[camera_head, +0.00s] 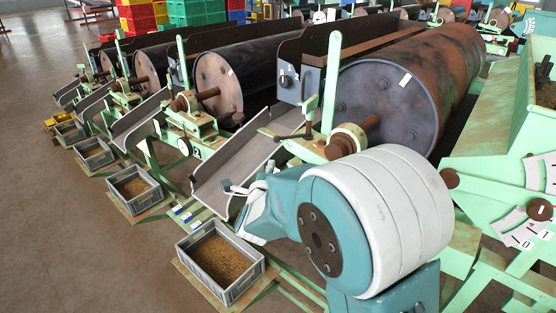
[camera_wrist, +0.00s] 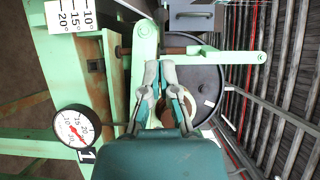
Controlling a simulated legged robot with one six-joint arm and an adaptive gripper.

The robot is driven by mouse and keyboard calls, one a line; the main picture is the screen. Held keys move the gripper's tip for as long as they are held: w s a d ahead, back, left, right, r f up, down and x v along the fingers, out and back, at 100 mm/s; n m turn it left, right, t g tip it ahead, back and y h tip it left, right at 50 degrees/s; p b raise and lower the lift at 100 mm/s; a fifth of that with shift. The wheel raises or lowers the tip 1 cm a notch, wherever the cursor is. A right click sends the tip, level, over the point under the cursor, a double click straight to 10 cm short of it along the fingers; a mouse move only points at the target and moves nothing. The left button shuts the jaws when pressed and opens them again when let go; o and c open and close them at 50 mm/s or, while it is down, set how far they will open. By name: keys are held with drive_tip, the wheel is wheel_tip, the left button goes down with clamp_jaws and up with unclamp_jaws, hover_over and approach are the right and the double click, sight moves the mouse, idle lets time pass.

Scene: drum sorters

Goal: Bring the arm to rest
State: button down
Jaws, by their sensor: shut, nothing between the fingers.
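My gripper (camera_wrist: 159,70) shows in the wrist view with its two grey-and-teal fingers drawn together and nothing held. In the head view my arm is folded at the lower right, with a large white-and-teal joint in front of the nearest drum sorter. The gripper end (camera_head: 254,207) points left there, beside the nearest sloping metal chute (camera_head: 228,172). In the wrist view a pale green lever (camera_wrist: 210,55) and a dark drum end (camera_wrist: 208,82) lie beyond the fingers. I cannot tell the gap to them.
The nearest dark rusty drum (camera_head: 400,85) stands behind my arm. A grey crate (camera_head: 252,289) of brown grain stands at the lower front, with more crates in a row further back. A round dial (camera_wrist: 75,128) is at the left in the wrist view. The floor at left is clear.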

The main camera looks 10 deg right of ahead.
drive_tip(key=s+r+n+g+y, duration=0.45)
drive_tip(key=s+n+y, duration=0.25)
drive_tip(key=s+n, duration=0.35)
drive_tip(key=s+d+n+g, duration=0.2)
drive_tip(key=s+n, duration=0.1)
drive_tip(key=s, duration=0.4)
drive_tip(key=s+d+f+n+g+h, duration=0.1)
drive_tip(key=s+n, duration=0.3)
drive_tip(key=s, duration=0.4)
drive_tip(key=s+d+f+n+g, duration=0.1)
drive_tip(key=s+d+n+g, duration=0.2)
drive_tip(key=s, duration=0.4)
drive_tip(key=shift+s+d+n+g+h, duration=0.25)
drive_tip(key=shift+s+n+g+h, duration=0.05)
drive_tip(key=shift+n+g+h, duration=0.15)
